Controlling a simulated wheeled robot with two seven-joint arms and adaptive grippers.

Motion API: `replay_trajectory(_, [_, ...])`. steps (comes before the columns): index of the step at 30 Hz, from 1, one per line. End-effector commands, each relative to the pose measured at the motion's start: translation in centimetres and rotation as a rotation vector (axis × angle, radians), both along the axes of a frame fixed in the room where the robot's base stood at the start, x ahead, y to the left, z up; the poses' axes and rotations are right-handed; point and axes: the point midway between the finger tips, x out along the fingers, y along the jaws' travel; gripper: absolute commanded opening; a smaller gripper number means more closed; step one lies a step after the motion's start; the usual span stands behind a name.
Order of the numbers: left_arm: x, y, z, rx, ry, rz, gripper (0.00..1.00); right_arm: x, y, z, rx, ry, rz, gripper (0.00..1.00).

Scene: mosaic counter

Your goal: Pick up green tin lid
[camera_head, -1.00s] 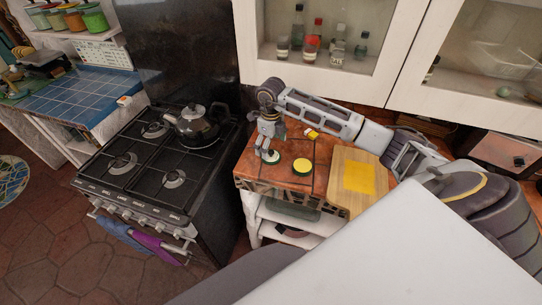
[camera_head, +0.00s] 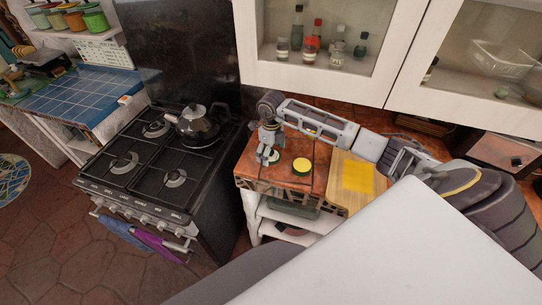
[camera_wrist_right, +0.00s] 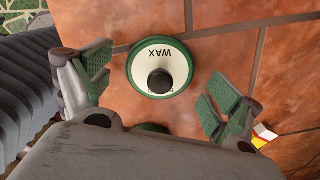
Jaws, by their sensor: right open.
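The green tin lid (camera_wrist_right: 148,50) has a white top marked WAX, a green rim and a black knob. It lies flat on the terracotta tiled counter and shows partly beneath my gripper in the head view (camera_head: 274,157). My right gripper (camera_wrist_right: 160,85) is open and empty, with green-padded fingers on either side of the lid in the wrist view. It points down just above the lid; in the head view (camera_head: 267,157) I cannot tell the exact gap. My left gripper is not in view.
A wooden board with a yellow patch (camera_head: 357,178) lies to the right. A black stove (camera_head: 130,165) with a kettle (camera_head: 197,124) stands to the left. White cabinets (camera_head: 400,90) hang behind. A small yellow and red item (camera_wrist_right: 263,136) lies near the right finger.

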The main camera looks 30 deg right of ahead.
Motion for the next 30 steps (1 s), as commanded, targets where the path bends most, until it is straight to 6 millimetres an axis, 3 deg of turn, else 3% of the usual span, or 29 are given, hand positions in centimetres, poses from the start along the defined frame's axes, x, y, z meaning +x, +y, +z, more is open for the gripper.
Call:
replay_trajectory(2, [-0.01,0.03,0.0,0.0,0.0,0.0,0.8,0.0,-0.01,0.02,0.0,0.0,0.0,0.77])
replay_trajectory(19, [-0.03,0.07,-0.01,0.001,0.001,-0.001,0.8,-0.1,-0.02,-0.15,-0.001,0.003,0.0,0.04])
replay_trajectory(30, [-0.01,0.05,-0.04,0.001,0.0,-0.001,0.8,-0.22,0.0,-0.29,-0.002,0.007,0.0,0.03])
